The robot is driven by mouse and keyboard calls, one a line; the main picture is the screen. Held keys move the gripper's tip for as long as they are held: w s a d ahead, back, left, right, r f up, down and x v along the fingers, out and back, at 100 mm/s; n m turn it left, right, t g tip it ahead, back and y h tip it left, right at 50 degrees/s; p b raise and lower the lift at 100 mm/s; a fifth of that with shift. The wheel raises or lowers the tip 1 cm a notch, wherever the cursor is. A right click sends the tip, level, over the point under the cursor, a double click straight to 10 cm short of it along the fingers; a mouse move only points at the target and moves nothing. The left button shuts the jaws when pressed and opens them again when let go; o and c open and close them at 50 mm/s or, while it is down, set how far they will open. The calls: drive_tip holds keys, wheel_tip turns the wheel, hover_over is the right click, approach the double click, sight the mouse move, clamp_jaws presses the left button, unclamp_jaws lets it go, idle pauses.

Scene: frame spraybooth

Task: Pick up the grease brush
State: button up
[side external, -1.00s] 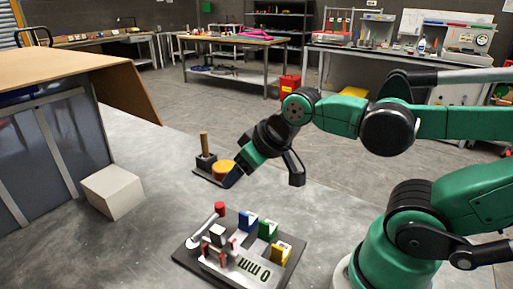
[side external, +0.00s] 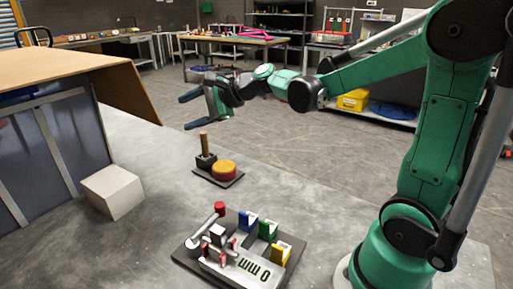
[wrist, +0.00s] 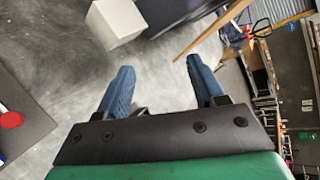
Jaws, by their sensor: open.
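The grease brush appears to be the upright wooden handle (side external: 204,143) standing in a small black holder (side external: 206,162). The holder sits on a dark base plate (side external: 228,183) beside a round orange-yellow tin or pad (side external: 224,169). My gripper (side external: 188,110) is open and empty, raised above the bench and over the brush area, with its blue fingers pointing left. In the wrist view its fingers (wrist: 160,66) are spread apart with bare grey surface between them. I cannot make out the brush in the wrist view.
A board (side external: 190,257) with coloured blocks, a red knob and a "0 mm" label lies at the front. A pale box (side external: 113,192) stands at left beside the booth (side external: 50,150); it also shows in the wrist view (wrist: 103,22). Bench between them is clear.

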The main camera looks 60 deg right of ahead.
sight(206, 134)
drive_tip(key=w+d+f+m+t, duration=0.2)
drive_tip(key=w+d+m+t, duration=0.25)
drive_tip(key=d+m, duration=0.7)
drive_tip(key=f, duration=0.3)
drive_tip(key=f+m, duration=0.1)
drive_tip(key=f, duration=0.2)
drive_tip(key=a+f+m+t, duration=0.1)
drive_tip(key=f, duration=0.2)
drive_tip(key=shift+s+a+f+h, duration=0.1)
drive_tip(key=shift+f+h, duration=0.15)
drive_tip(key=shift+h, duration=0.05)
drive_tip(key=shift+f+x, duration=0.2)
drive_tip(key=shift+x, duration=2.6)
clamp_jaws()
